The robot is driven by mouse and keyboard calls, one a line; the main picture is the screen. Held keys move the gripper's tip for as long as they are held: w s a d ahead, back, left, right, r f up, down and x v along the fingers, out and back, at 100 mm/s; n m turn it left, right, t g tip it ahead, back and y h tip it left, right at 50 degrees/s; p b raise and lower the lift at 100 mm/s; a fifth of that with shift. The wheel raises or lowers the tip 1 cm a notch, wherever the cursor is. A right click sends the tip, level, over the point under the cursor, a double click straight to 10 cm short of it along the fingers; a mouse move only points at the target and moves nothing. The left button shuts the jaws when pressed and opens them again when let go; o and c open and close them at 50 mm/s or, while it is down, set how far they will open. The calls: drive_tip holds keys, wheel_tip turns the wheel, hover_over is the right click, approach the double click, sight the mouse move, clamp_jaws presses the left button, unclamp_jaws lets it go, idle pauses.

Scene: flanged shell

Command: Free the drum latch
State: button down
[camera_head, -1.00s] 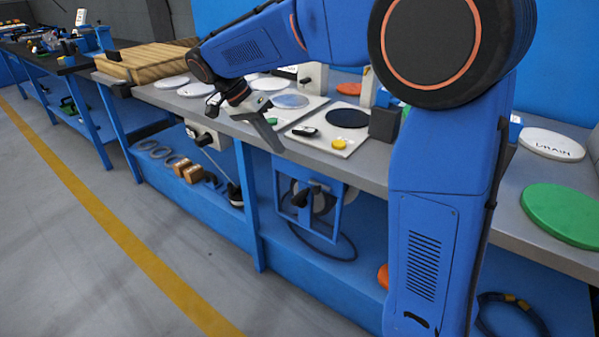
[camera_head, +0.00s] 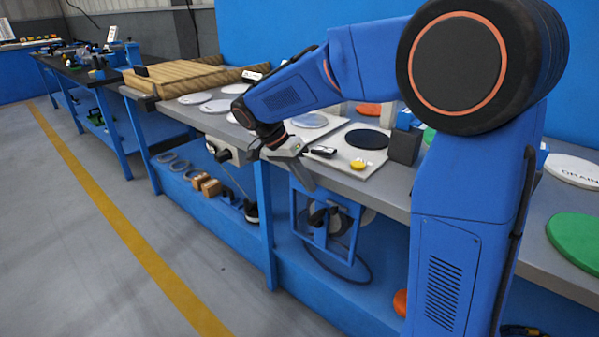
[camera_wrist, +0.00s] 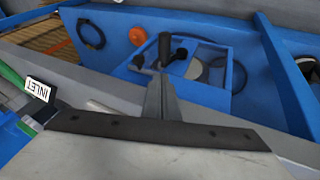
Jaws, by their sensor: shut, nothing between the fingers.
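A blue frame (camera_head: 325,243) stands on the lower shelf under the bench, with a black-handled lever (camera_head: 318,216) and a grey round part (camera_head: 340,222) behind it. I take this for the drum latch, but its catch is too small to make out. My gripper (camera_head: 308,184) is shut and empty, pointing down at the bench's front edge, above and apart from the frame. In the wrist view my gripper (camera_wrist: 162,82) overlaps the frame's near side.
The bench top holds a plate with a black disc (camera_head: 367,139) and yellow button (camera_head: 358,164), and a dark block (camera_head: 404,147). A blue bench leg (camera_head: 265,225) stands left of the frame. An INLET label (camera_wrist: 39,89) is near the wrist. The floor (camera_head: 90,240) in front is clear.

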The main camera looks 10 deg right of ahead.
sight(332, 203)
drive_tip(key=s+d+f, duration=0.2)
drive_tip(key=f, duration=0.1)
drive_tip(key=shift+s+d, duration=0.2)
drive_tip(key=shift+d, duration=0.15)
drive_tip(key=shift+s+d+f, duration=0.25)
drive_tip(key=shift+s, duration=0.15)
drive_tip(key=shift+s+d, duration=0.55)
drive_tip(key=shift+s, duration=0.2)
drive_tip(key=shift+s+d, duration=0.5)
drive_tip(key=shift+s, duration=0.25)
